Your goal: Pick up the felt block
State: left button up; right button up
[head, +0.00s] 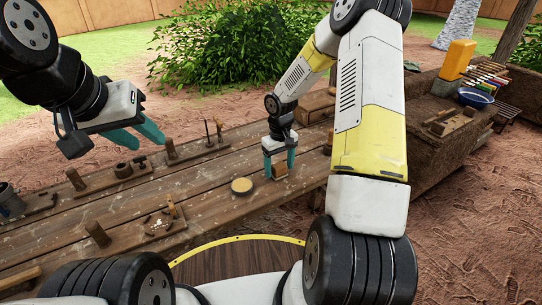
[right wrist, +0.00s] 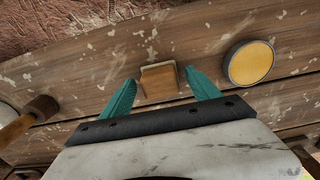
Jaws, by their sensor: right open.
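The felt block (head: 280,171) is a small brown block on the wooden table. It also shows in the right wrist view (right wrist: 159,82), with a pale strip along its far edge. My right gripper (head: 279,174) reaches down over it with teal fingers open. In the right wrist view, one finger of the gripper (right wrist: 160,76) is on each side of the block, with a visible gap to each. My left gripper (head: 152,142) is open and empty in the air above the left part of the table.
A round yellow-topped tin (head: 242,186) stands close to the block; it shows in the right wrist view too (right wrist: 250,62). Several wooden tools and holders lie on the table's left. A wooden box (head: 314,107) is behind the gripper. A blue bowl (head: 475,97) is far right.

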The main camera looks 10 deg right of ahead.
aim_at(279, 165)
jog(key=c, duration=1.4)
jog(key=shift+c, duration=0.2)
jog(key=shift+r, duration=0.15)
jog(key=shift+r, duration=0.5)
notch_tip(279, 165, up, 2)
jog(key=shift+r, duration=0.15)
jog(key=s+a, duration=0.3)
jog(key=s, duration=0.4)
jog(key=s+a+r, duration=0.1)
jog(key=s+a, duration=0.2)
jog(key=s, duration=0.4)
jog(key=shift+s+a+r, duration=0.25)
jog(key=shift+s+a, duration=0.05)
jog(key=shift+a, duration=0.05)
